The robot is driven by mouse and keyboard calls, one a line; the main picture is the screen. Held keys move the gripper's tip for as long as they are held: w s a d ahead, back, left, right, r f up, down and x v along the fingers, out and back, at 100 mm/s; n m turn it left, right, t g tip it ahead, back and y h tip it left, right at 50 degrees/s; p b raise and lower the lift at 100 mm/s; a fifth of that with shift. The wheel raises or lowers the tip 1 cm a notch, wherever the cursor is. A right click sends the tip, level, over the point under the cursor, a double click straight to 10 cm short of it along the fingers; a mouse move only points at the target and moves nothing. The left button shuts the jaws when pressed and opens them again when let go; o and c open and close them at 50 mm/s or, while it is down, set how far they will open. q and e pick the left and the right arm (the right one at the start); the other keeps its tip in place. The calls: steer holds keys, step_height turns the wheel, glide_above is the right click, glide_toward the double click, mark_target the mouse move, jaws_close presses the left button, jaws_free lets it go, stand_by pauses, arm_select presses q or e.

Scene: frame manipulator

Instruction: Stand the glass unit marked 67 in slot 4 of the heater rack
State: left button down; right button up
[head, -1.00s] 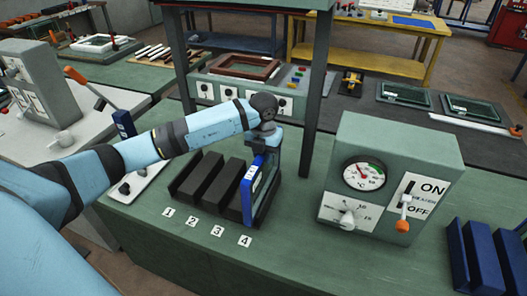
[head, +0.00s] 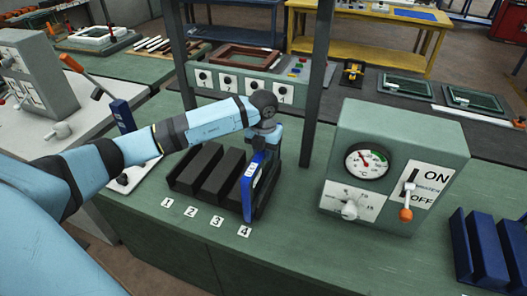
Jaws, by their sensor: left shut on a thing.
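The heater rack (head: 205,178) is a black block with upright dividers on the green bench. Number labels 1 to 4 lie in front of it, with label 4 (head: 244,231) at the right end. A blue-framed glass unit (head: 250,186) stands upright at the slot 4 end; its white tag is too small to read. My left gripper (head: 266,145) comes down from above and is shut on the unit's upper part. The arm hides the rack's back, so I cannot tell how deep the unit sits. My right gripper is not in view.
A heater control box (head: 398,150) with a dial, a knob and an ON/OFF lever stands to the right. A blue rack (head: 478,255) is at the right edge. A dark post (head: 318,85) rises behind my gripper. Bench between rack and box is clear.

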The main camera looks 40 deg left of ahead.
arm_select(q)
steer(key=shift+f, duration=0.1)
stand_by(0.3)
steer(key=c, duration=0.9)
jaws_free()
steer(key=shift+f, duration=0.1)
